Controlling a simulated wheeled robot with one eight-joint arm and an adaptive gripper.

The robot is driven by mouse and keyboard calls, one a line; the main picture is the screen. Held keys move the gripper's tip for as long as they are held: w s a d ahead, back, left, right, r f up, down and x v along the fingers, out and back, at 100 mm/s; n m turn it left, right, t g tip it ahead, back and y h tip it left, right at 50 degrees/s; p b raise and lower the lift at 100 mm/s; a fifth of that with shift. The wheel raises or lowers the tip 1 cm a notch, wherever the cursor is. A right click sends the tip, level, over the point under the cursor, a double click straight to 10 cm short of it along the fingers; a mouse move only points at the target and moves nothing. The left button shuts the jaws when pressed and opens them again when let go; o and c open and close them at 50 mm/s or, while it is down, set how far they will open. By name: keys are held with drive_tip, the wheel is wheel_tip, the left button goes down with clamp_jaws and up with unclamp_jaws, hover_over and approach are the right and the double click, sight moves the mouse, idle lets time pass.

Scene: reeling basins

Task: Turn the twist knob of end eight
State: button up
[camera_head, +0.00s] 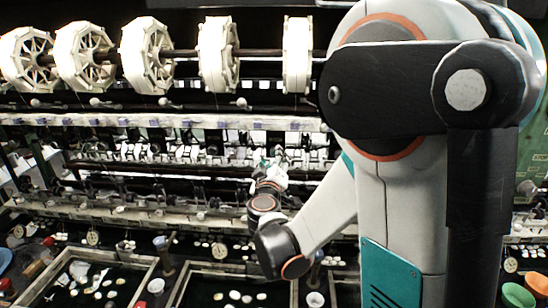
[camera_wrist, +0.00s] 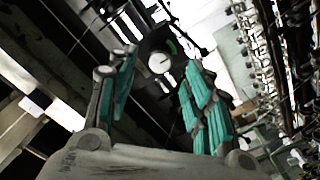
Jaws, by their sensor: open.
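My gripper (camera_wrist: 155,90) is open in the wrist view, its two teal-padded fingers apart with nothing between them. A small round pale disc with a mark on it (camera_wrist: 160,62) shows beyond the fingertips, roughly between them and apart from them. It may be the twist knob of end eight, but I cannot read any number. In the head view my gripper (camera_head: 283,163) is small and reaches into the row of white fittings on the machine. The knob itself cannot be made out there.
A row of white reels (camera_head: 148,55) hangs on a shaft along the top. A long pale rail (camera_head: 130,213) runs below the fittings. Basins (camera_head: 205,284) with white cocoons stand in front. A green bowl (camera_head: 518,295) and an orange one (camera_head: 537,284) sit at lower right. My arm hides the right side.

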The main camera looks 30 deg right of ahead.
drive_tip(key=v, duration=0.8)
drive_tip(key=s+f+m+g+y+b, duration=0.1)
drive_tip(key=s+f+g+b, duration=0.1)
drive_tip(key=s+f+b, duration=0.4)
drive_tip(key=s+f+m+g+y+b, duration=0.1)
drive_tip(key=s+f+g+y+b, duration=0.15)
drive_tip(key=f+b, duration=0.35)
drive_tip(key=s+a+f+g+y+b, duration=0.3)
drive_tip(key=s+a+f+y+b, duration=0.3)
drive_tip(key=s+a+f, duration=0.6)
drive_tip(key=shift+s+a+f+b, duration=0.4)
drive_tip(key=shift+f+b, duration=0.3)
drive_tip(key=shift+b, duration=0.4)
drive_tip(key=shift+y, duration=0.25)
